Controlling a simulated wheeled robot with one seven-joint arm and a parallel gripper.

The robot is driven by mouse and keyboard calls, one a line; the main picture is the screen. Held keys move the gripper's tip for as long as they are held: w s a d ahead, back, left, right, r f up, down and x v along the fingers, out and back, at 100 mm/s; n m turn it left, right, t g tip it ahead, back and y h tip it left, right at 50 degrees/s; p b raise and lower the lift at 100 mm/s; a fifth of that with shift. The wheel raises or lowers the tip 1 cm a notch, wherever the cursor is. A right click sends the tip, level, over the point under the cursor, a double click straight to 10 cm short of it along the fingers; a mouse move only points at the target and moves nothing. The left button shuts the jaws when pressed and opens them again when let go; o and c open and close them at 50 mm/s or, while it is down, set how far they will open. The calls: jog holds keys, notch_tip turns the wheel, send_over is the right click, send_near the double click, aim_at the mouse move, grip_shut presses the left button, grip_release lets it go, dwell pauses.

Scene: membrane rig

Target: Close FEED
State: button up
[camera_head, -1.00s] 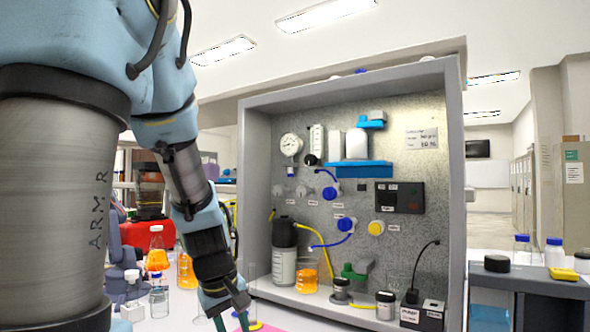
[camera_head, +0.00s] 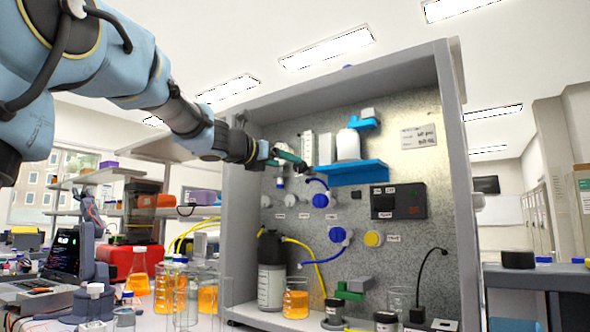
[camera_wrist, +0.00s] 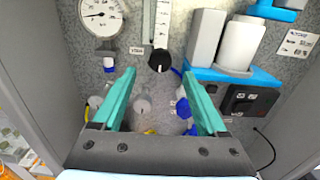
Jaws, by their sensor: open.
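My gripper (camera_head: 287,160) is raised in front of the upper left of the rig panel (camera_head: 400,165). In the wrist view its green fingers (camera_wrist: 158,72) are apart with nothing between them. Beyond them a black knob (camera_wrist: 160,61) sits below a flow tube (camera_wrist: 162,22), and a pale round knob (camera_wrist: 143,106) shows between the fingers. A blue knob (camera_wrist: 183,108) is beside the right finger. In the head view, blue valves (camera_head: 320,200) (camera_head: 338,235) and a yellow knob (camera_head: 373,238) are lower down. The small labels are unreadable, so I cannot tell which is FEED.
A blue shelf (camera_head: 352,172) with white containers juts out right of my gripper. A black switch box (camera_head: 398,201) is further right. The rig's side wall (camera_head: 240,210) stands left. Flasks, a bottle (camera_head: 271,275) and tubing stand below.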

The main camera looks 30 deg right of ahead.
aim_at(298, 166)
jog(key=p+x, duration=0.2)
jog(key=x, duration=0.6)
jog(key=shift+d+f, duration=0.1)
jog(key=shift+d, duration=0.05)
jog(key=shift+c, duration=0.2)
grip_shut()
